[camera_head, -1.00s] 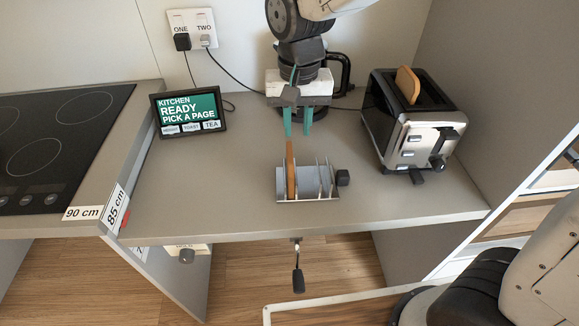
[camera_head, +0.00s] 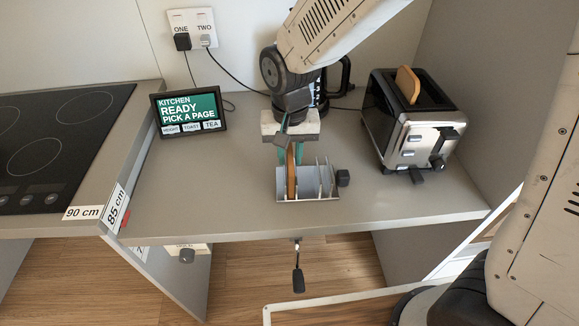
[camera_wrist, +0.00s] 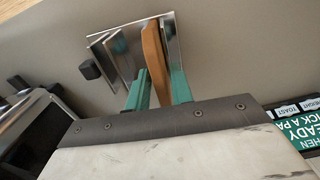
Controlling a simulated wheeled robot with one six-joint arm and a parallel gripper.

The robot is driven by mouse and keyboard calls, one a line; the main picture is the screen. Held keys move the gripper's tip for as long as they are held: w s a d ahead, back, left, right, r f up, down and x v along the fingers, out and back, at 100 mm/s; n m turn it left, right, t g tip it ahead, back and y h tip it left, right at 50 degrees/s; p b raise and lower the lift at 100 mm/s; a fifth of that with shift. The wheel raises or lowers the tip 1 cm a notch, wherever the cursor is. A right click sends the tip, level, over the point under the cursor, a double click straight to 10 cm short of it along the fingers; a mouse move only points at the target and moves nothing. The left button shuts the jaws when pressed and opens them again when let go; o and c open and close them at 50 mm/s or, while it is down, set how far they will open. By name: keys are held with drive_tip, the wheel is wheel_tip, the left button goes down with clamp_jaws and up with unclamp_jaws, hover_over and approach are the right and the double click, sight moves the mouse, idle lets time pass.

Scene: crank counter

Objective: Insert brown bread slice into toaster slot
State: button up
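A brown bread slice (camera_head: 291,180) stands upright in the left part of a metal rack (camera_head: 320,198) on the counter. It also shows in the wrist view (camera_wrist: 153,55). My gripper (camera_head: 291,160) is just above the rack, its green fingers pointing down on either side of the slice's top. The fingers (camera_wrist: 160,74) look apart, with the slice between them; whether either touches it is unclear. The toaster (camera_head: 415,130) stands at the back right. Another bread slice (camera_head: 408,84) sticks up from one of its slots.
The rack has a dark knob (camera_head: 343,178) on its right side. A tablet screen (camera_head: 190,110) stands at the back left, near a hob (camera_head: 50,140). A dark kettle (camera_head: 338,75) is partly hidden behind my arm. Counter left of the rack is clear.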

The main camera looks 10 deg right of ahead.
clamp_jaws()
drive_tip(key=shift+r, duration=4.3)
